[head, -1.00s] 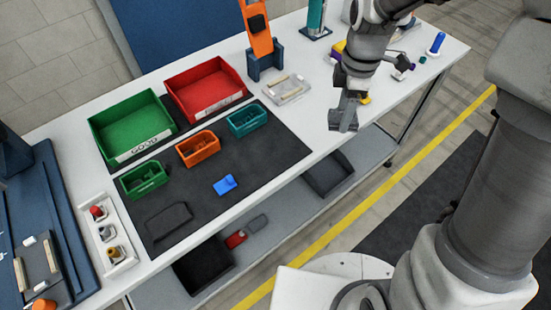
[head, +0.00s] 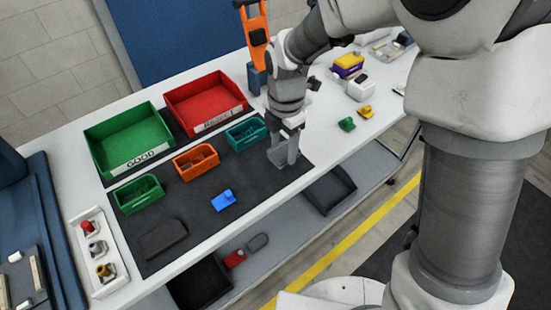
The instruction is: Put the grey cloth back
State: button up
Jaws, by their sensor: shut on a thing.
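My gripper (head: 284,155) points down over the right end of the dark work mat (head: 225,178), beside the teal bin. It is shut on a grey piece, which looks like the grey cloth (head: 283,150). The cloth is close in colour to the fingers, so its outline is hard to tell from them. I cannot tell whether it touches the mat. A dark flat item (head: 163,239) lies at the mat's front left.
A teal bin (head: 246,133), an orange bin (head: 196,162) and a small green bin (head: 137,195) stand on the mat, with a blue piece (head: 223,201) in front. Large green (head: 128,138) and red (head: 205,104) trays stand behind. Yellow (head: 365,112) and green (head: 346,124) pieces lie right.

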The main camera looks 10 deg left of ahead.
aim_at(276, 169)
jog(key=shift+s+a+f, duration=0.1)
jog(key=shift+a+f, duration=0.45)
jog(key=shift+a, duration=0.35)
jog(key=shift+f, duration=2.05)
jog(key=shift+f, duration=0.1)
jog(key=shift+f+b, duration=0.15)
jog(key=shift+b, duration=0.15)
jog(key=o, duration=1.3)
jog(key=shift+r, duration=0.25)
notch_tip(276, 169, up, 12)
jog(key=shift+r+p, duration=0.1)
jog(key=shift+p, duration=0.6)
